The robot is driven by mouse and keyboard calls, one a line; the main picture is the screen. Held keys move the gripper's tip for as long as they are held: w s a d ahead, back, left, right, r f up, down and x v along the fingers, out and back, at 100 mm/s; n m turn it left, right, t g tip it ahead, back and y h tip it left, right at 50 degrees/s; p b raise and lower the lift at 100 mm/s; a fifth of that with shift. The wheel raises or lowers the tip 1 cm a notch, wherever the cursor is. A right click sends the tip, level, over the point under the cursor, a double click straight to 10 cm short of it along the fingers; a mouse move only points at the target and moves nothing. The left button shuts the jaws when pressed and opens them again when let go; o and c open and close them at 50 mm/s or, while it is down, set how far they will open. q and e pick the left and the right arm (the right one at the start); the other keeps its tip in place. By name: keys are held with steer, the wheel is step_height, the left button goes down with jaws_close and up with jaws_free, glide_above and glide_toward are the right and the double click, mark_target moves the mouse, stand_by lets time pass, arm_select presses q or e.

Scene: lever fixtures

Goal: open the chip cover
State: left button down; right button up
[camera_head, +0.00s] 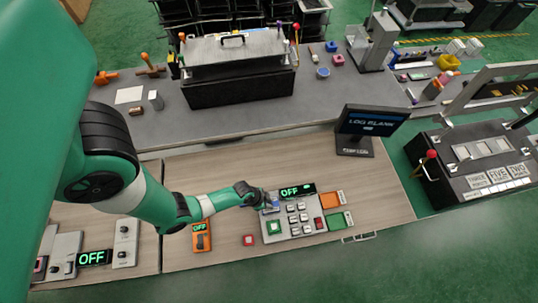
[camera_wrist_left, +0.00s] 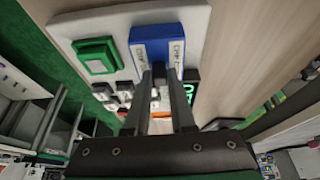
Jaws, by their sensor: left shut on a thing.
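The chip cover is a blue part with white CHIP labels (camera_wrist_left: 160,42), on a light panel (camera_wrist_left: 72,22) in the left wrist view. In the head view a little of its blue (camera_head: 271,210) shows at the top left of the same panel, mostly hidden by my gripper. My left gripper (camera_head: 270,202) is at the cover. In the left wrist view its two dark fingers (camera_wrist_left: 160,74) are close together at the cover's near edge and shut on it. The exact grip is hard to see. The right gripper is in neither view.
A green square button (camera_wrist_left: 97,56) sits beside the cover, with several grey keys (camera_head: 297,218) and a red button (camera_head: 318,223) nearby. An OFF display (camera_head: 297,191) stands behind. An orange switch box (camera_head: 202,241) is left. A monitor (camera_head: 370,122) stands behind right.

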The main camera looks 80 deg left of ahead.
arm_select(q)
steer(key=shift+a, duration=0.15)
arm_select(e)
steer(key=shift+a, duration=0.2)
arm_select(q)
steer(key=c, duration=0.8)
jaws_free()
steer(key=shift+a, duration=0.1)
steer(key=shift+o, duration=0.2)
steer(key=p+v, duration=0.4)
steer(key=v, duration=0.7)
steer(key=shift+r, duration=0.3)
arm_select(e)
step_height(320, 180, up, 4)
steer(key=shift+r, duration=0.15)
arm_select(q)
steer(key=shift+s, duration=0.1)
